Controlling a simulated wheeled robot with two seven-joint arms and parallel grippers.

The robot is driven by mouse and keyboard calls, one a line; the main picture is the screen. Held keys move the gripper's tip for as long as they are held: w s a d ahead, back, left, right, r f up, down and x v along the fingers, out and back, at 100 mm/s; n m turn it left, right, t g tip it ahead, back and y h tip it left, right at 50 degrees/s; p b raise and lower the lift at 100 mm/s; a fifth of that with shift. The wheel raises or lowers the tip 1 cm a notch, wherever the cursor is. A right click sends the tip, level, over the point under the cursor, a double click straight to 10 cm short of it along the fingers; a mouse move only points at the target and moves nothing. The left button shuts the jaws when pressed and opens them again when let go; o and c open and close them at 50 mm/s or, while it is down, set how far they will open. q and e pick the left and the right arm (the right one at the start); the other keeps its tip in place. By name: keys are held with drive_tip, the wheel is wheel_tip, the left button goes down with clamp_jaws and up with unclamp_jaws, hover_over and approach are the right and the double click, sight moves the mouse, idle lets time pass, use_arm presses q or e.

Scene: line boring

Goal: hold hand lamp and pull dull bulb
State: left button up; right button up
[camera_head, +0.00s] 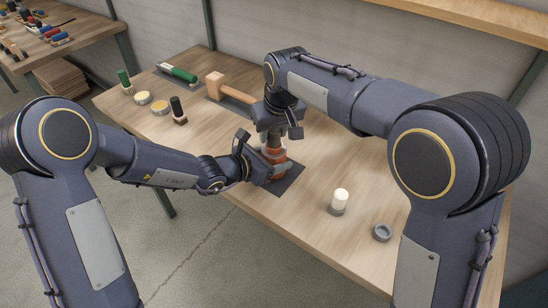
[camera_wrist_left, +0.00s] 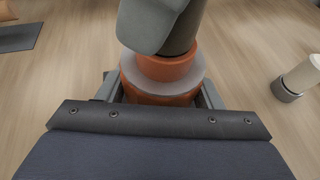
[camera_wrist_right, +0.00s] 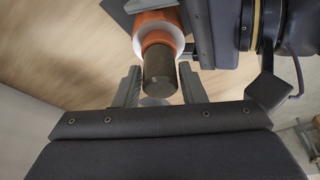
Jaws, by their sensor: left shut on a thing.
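The orange hand lamp (camera_head: 273,155) stands upright over a dark mat (camera_head: 290,180). My left gripper (camera_head: 268,166) is shut around its body from the side; in the left wrist view the lamp (camera_wrist_left: 165,85) sits between both fingers, below its grey collar. The dull dark bulb (camera_wrist_right: 160,70) sticks out of the lamp's top in the right wrist view. My right gripper (camera_wrist_right: 160,88) is open above the lamp, one finger on each side of the bulb, with gaps visible. In the head view my right gripper (camera_head: 277,122) hides most of the bulb.
A white bulb (camera_head: 341,195) stands in a grey holder to the right, near an empty grey ring (camera_head: 382,232). The table's front right is mostly clear.

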clamp_jaws()
drive_tip(key=shift+r, duration=0.25)
drive_tip(key=shift+r, duration=1.15)
drive_tip(key=shift+r, duration=0.1)
drive_tip(key=shift+r, duration=2.4)
drive_tip(key=s, duration=1.4)
